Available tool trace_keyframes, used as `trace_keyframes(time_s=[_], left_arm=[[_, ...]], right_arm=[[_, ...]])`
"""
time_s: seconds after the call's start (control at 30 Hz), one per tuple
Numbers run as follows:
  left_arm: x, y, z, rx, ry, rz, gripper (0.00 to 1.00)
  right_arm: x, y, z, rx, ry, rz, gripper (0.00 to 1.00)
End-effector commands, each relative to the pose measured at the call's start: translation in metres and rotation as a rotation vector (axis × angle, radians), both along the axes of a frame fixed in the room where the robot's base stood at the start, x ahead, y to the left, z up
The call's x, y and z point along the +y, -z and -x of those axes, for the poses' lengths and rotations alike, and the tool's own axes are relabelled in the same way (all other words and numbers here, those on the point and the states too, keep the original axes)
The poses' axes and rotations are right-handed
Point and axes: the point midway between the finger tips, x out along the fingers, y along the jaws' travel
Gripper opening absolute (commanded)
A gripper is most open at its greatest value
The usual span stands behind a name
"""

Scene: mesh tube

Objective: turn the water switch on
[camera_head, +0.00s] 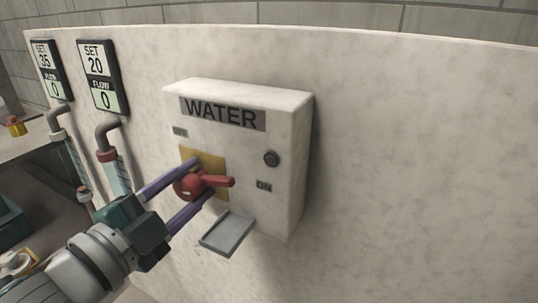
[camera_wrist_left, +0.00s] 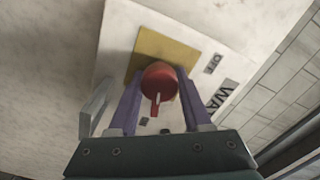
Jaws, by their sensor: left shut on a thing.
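The water switch (camera_head: 190,184) is a red round knob with a red lever, mounted on a yellow plate (camera_head: 212,163) on the front of the white WATER box (camera_head: 237,150). In the head view its lever points right, toward the ON label (camera_head: 264,186). In the left wrist view the red knob (camera_wrist_left: 159,80) sits between the two purple fingers and its lever hangs toward the camera. My left gripper (camera_head: 203,179) is shut on the knob, with one finger on each side. The OFF label (camera_wrist_left: 212,64) shows in the wrist view. My right gripper is not in view.
A grey tray (camera_head: 228,234) juts out below the switch. A dark round button (camera_head: 271,158) is on the box's right. Two flow displays (camera_head: 102,77) with pipes (camera_head: 107,137) are on the wall to the left. The wall right of the box is bare.

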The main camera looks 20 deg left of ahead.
Motion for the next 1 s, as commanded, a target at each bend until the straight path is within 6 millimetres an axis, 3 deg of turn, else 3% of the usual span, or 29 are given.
trace_keyframes(time_s=[0.4, 1.0], left_arm=[[-0.0005, 0.0007, 0.0000, -0.020, 0.000, -0.227, 0.00], [-0.0007, 0.0005, 0.0001, -0.024, 0.001, -0.278, 0.00]], right_arm=[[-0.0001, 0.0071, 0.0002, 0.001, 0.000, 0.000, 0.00], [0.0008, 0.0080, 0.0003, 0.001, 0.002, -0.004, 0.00]])
